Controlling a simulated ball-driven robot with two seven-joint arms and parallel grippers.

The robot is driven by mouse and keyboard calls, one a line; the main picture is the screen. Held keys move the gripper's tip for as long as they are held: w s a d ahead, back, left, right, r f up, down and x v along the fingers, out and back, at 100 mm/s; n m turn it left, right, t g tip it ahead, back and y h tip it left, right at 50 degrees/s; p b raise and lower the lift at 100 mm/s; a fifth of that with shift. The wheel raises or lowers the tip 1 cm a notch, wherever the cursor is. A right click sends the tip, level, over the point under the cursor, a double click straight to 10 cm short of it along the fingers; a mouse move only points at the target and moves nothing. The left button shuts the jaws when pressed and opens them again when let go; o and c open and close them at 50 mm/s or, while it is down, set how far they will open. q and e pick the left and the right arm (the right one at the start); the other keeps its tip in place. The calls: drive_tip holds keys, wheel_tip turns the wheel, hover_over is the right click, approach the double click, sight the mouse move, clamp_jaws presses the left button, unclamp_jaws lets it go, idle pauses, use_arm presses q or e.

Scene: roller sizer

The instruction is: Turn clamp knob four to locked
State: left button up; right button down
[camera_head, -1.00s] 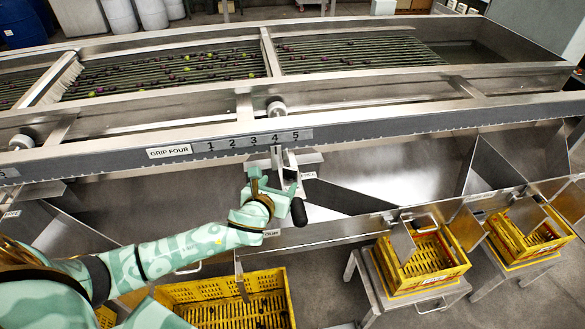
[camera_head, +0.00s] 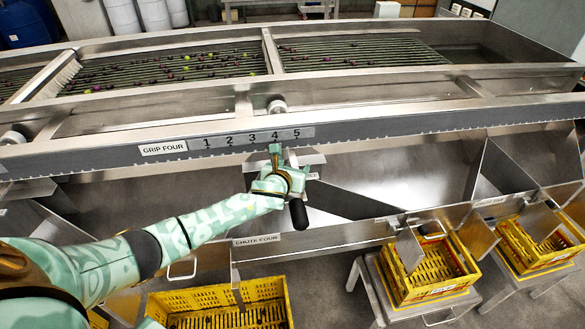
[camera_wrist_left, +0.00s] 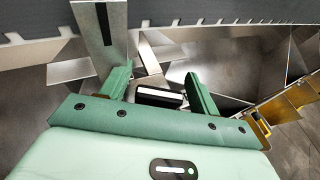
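A sign reading GRIP FOUR (camera_head: 163,149) sits on the rail beside a numbered scale (camera_head: 250,137) marked 1 to 5. A grey slotted plate stands just under the 4, and also shows in the left wrist view (camera_wrist_left: 103,35). My left gripper (camera_head: 278,160) is just below the scale, at this plate. In the left wrist view its two green fingers (camera_wrist_left: 160,90) stand apart. A black bar with a white stripe (camera_wrist_left: 160,97) shows between them, possibly the clamp knob; I cannot tell whether they touch it. My right gripper is not in view.
A label reading CHUTE FOUR (camera_head: 257,240) is on the chute's front edge. Yellow crates stand below, one at front (camera_head: 240,305) and one at right (camera_head: 436,272). Sloping metal dividers (camera_head: 497,172) are to the right. Rollers carrying small fruit (camera_head: 180,70) run behind the rail.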

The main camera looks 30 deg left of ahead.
use_arm(q)
drive_tip(key=c, duration=0.8)
